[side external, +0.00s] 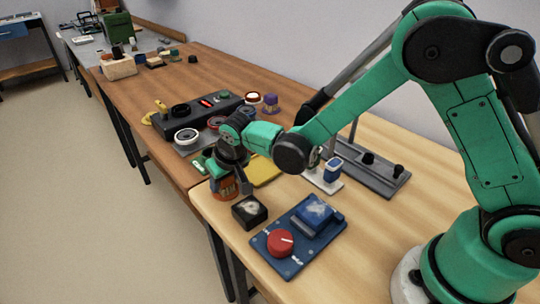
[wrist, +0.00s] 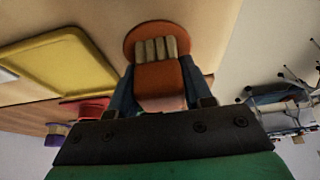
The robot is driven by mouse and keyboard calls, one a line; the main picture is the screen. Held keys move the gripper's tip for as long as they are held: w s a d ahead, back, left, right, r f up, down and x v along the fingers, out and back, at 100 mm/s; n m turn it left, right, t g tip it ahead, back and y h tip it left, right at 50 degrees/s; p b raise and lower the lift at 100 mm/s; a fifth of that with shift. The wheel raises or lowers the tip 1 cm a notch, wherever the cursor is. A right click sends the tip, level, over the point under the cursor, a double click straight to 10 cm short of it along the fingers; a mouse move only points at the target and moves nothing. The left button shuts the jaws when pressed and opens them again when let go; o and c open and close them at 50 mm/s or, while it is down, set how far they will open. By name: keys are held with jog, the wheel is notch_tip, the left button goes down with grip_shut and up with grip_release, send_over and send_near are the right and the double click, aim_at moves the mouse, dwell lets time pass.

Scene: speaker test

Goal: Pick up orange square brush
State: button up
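The orange square brush (wrist: 158,78) shows in the wrist view as an orange block with a row of pale, bristle-like strips and a rounded orange part behind it. My gripper (wrist: 158,82) has one finger on each side of it. No clear gap shows between fingers and block, but I cannot tell whether they press on it. In the side view my gripper (side external: 232,180) points down at the near left edge of the pale table. An orange piece (side external: 227,188) shows under and between its fingers, partly hidden by them. I cannot tell whether it touches the table.
A black box with a pale dial (side external: 250,211) stands close to the right of my gripper. A blue board with a red knob (side external: 281,243) lies nearer. A yellow tray (side external: 265,171) lies behind, also in the wrist view (wrist: 62,62). A dark device (side external: 200,112) stands farther back.

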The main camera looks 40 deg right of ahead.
grip_shut()
notch_tip(320, 180, up, 20)
dwell(0.5)
